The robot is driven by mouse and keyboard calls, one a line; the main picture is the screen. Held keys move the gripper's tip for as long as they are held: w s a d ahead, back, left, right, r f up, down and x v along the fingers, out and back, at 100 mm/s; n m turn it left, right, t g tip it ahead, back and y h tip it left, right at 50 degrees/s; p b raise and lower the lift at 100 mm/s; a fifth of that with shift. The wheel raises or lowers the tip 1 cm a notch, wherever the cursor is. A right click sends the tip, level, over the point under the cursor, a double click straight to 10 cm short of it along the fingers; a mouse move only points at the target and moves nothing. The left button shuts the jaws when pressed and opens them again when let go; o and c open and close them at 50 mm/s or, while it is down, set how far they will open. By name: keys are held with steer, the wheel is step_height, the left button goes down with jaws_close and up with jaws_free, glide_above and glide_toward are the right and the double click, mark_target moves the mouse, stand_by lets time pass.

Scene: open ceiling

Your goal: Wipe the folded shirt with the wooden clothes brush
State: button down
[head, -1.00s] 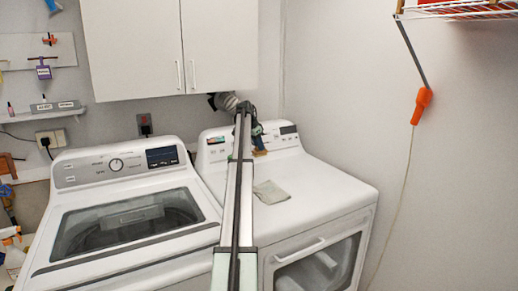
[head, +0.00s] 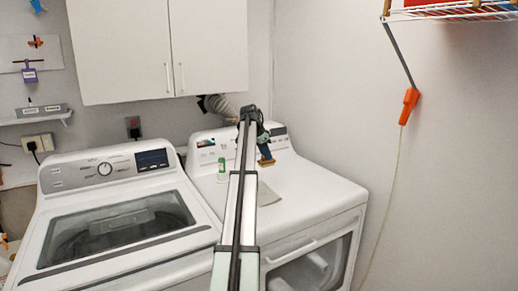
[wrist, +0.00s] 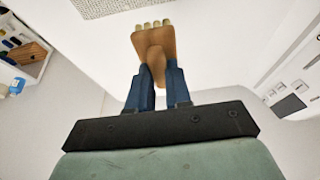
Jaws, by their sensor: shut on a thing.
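My gripper (wrist: 160,75) is shut on the handle of the wooden clothes brush (wrist: 154,42). Its two blue fingers press the handle from both sides, and pale bristles show at the far end. In the head view my gripper (head: 264,144) and the brush (head: 266,162) are over the back part of the right-hand machine. The folded shirt (head: 268,194), a small grey-beige cloth, lies on that machine's top, nearer than the brush and partly hidden by my arm. A woven grey patch, likely the shirt (wrist: 105,4), shows at the wrist view's top edge. Brush and shirt appear apart.
A green-and-white bottle (head: 222,171) stands left of my arm on the right-hand machine (head: 310,198). A washer (head: 115,225) with a glass lid stands to the left. A cabinet (head: 160,50) hangs above. The machine's top right of the shirt is clear.

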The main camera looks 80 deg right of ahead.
steer(key=shift+n, duration=0.4)
steer(key=shift+s+a+f, duration=0.2)
steer(key=shift+a+f, duration=0.6)
steer(key=shift+f, duration=0.5)
steer(key=shift+s+a+f, duration=0.15)
steer(key=shift+a+f, duration=0.7)
steer(key=shift+f, duration=0.45)
steer(key=shift+s+a+f, duration=0.2)
steer(key=shift+a+f, duration=0.6)
steer(key=shift+f, duration=0.5)
steer(key=shift+w+a+f, duration=0.2)
steer(key=shift+w+f, duration=0.05)
steer(key=shift+f, duration=0.5)
steer(key=shift+w+a, duration=2.1)
steer(key=shift+w, duration=0.15)
steer(key=s+d, duration=0.3)
steer(key=shift+s+d, duration=0.75)
steer(key=shift+s, duration=0.25)
steer(key=shift+w+a, duration=2.15)
steer(key=shift+w, duration=0.15)
steer(key=shift+s+d, duration=2.25)
steer(key=shift+s, duration=0.05)
step_height(320, 180, up, 8)
steer(key=shift+w, duration=0.1)
